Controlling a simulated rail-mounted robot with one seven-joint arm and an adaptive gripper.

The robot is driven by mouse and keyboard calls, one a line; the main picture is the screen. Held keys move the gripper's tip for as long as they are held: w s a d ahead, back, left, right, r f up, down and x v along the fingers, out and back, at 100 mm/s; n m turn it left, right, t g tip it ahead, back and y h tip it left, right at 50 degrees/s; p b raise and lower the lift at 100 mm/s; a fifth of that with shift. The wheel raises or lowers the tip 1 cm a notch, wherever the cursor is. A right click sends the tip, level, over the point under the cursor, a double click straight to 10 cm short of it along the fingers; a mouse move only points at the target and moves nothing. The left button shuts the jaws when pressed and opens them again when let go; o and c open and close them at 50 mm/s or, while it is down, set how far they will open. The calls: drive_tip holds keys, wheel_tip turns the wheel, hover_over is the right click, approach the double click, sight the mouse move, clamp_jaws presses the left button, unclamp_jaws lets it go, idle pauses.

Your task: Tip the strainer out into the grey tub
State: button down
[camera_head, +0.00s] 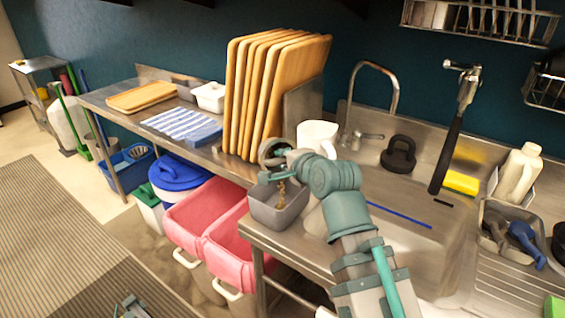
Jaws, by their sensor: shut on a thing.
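The grey tub (272,214) stands on the near left corner of the steel sink counter, open side up. My gripper (273,176) is over the tub, shut on what looks like the strainer (268,148). The strainer shows as a dark round rim, tilted on its side above the tub's back edge. My wrist hides part of it, and I cannot see what is inside its bowl. Brown stuff (282,193) shows just below my gripper, at the tub's mouth. I cannot tell whether it is falling or lying in the tub.
A white jug (318,135) stands close behind my wrist. Upright wooden boards (270,90) stand behind the tub. Pink bins (205,215) are below on the left. The sink tap (375,85) rises at the back. A grey bin of tools (510,237) is at right.

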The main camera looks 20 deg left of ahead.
drive_tip(key=shift+s+d+f+t+y+b, duration=0.2)
drive_tip(key=shift+f+t+y+b, duration=0.2)
drive_tip(key=shift+b, duration=0.95)
drive_tip(key=shift+s+d+f+t+y+b, duration=0.15)
drive_tip(key=shift+f+t+y+b, duration=0.25)
drive_tip(key=shift+b, duration=0.9)
drive_tip(key=b, duration=0.2)
drive_tip(key=t+y+b, duration=0.1)
drive_tip(key=b, duration=0.2)
drive_tip(key=shift+s+d+f, duration=0.15)
drive_tip(key=shift+s+d, duration=0.05)
drive_tip(key=shift+s, duration=0.05)
drive_tip(key=shift+t+y+b, duration=0.3)
drive_tip(key=shift+t+b, duration=0.1)
drive_tip(key=shift+b, duration=0.1)
drive_tip(key=shift+r+p, duration=0.35)
drive_tip(key=shift+p, duration=0.25)
drive_tip(key=g+p, duration=0.1)
drive_tip(key=p, duration=0.2)
drive_tip(key=r+h+p, duration=0.1)
drive_tip(key=p, duration=0.3)
drive_tip(key=shift+w+a+g+h, duration=0.25)
drive_tip(key=shift+a+g+h, duration=0.05)
drive_tip(key=shift+g, duration=0.1)
drive_tip(key=shift+w+a+p, duration=0.1)
drive_tip(key=shift+p, duration=1.1)
